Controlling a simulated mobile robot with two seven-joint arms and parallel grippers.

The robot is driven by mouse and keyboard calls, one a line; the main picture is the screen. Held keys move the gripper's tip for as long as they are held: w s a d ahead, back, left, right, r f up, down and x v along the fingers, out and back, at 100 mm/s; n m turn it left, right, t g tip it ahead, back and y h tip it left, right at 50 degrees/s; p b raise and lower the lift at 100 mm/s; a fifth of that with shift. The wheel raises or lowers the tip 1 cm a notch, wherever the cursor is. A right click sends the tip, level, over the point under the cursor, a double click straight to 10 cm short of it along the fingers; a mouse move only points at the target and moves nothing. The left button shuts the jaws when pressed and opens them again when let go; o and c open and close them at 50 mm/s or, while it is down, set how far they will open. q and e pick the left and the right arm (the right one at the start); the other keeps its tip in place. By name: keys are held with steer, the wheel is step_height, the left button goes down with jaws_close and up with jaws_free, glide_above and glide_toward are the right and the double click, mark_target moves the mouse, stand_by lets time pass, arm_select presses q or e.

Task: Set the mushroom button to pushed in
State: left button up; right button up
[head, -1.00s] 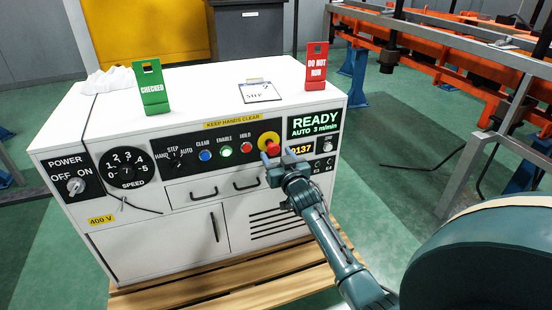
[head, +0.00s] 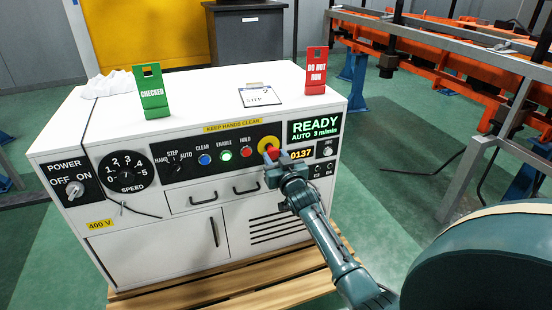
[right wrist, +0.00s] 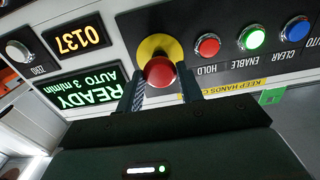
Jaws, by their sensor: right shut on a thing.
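The red mushroom button (right wrist: 160,71) sits on a yellow disc on the black front panel of the white cabinet. In the head view the button (head: 271,151) is partly hidden by my right gripper (head: 272,157). In the right wrist view the two fingers of my right gripper (right wrist: 160,82) stand on either side of the red cap, shut on it. How deep the button sits is hard to tell. The display (head: 315,127) reads READY, AUTO 3 m/min. My left gripper is not in view.
The blue CLEAR (head: 205,159), lit green ENABLE (head: 226,155) and red HOLD (head: 246,152) buttons sit left of the mushroom button. A green CHECKED tag (head: 151,92), red DO NOT RUN tag (head: 316,70) and clipboard (head: 259,96) stand or lie on the cabinet top (head: 205,97).

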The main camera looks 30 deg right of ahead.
jaws_close()
steer(key=shift+w+d, duration=0.15)
steer(key=shift+w, duration=0.45)
steer(key=o, duration=1)
jaws_free()
steer(key=shift+s, duration=0.1)
steer(key=shift+s, duration=0.25)
arm_select(q)
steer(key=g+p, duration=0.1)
steer(key=p, duration=0.1)
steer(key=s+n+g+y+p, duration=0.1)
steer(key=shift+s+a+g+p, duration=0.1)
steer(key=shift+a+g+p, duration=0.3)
arm_select(e)
steer(key=v, duration=1.2)
steer(key=shift+s, duration=0.25)
